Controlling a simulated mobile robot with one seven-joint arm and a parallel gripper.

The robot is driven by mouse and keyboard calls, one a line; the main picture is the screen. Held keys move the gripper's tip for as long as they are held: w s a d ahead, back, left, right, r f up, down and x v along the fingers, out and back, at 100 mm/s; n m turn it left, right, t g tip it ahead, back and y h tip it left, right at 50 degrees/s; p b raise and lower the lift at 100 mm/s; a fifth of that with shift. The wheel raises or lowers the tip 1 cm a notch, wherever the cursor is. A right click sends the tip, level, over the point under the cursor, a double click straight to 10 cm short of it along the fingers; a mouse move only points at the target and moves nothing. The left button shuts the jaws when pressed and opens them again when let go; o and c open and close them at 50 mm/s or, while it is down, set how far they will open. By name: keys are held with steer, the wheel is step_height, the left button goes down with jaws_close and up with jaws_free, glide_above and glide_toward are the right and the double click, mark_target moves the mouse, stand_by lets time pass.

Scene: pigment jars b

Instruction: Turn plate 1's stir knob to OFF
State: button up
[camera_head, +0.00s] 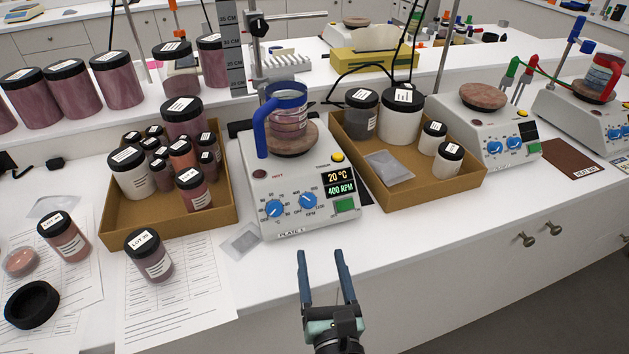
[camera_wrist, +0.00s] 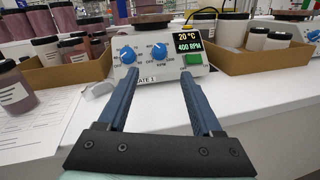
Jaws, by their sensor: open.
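Plate 1 (camera_head: 300,222), a white hot plate labelled PLATE 1, stands at the middle of the bench. Its display (camera_head: 340,184) reads 20 °C and 400 RPM. The stir knob (camera_head: 306,200), blue, is the right one of two; it also shows in the wrist view (camera_wrist: 159,52). The heat knob (camera_head: 273,208) is to its left. The stir knob's exact pointer angle is too small to read. My gripper (camera_head: 323,256) is open and empty, in front of plate 1's lower front edge and apart from it. In the wrist view its fingertips (camera_wrist: 160,76) straddle the stir knob's line from below.
A blue-rimmed jug (camera_head: 288,112) stands on plate 1's round top. A green button (camera_head: 345,205) is right of the stir knob. Cardboard trays of jars flank the plate, left (camera_head: 168,230) and right (camera_head: 430,195). The bench edge in front is clear.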

mark_target(310, 204)
steer(key=w, duration=0.4)
steer(key=w+a, duration=0.1)
steer(key=w, duration=0.7)
steer(key=shift+w+a+b, duration=0.35)
steer(key=shift+a, duration=0.05)
jaws_close()
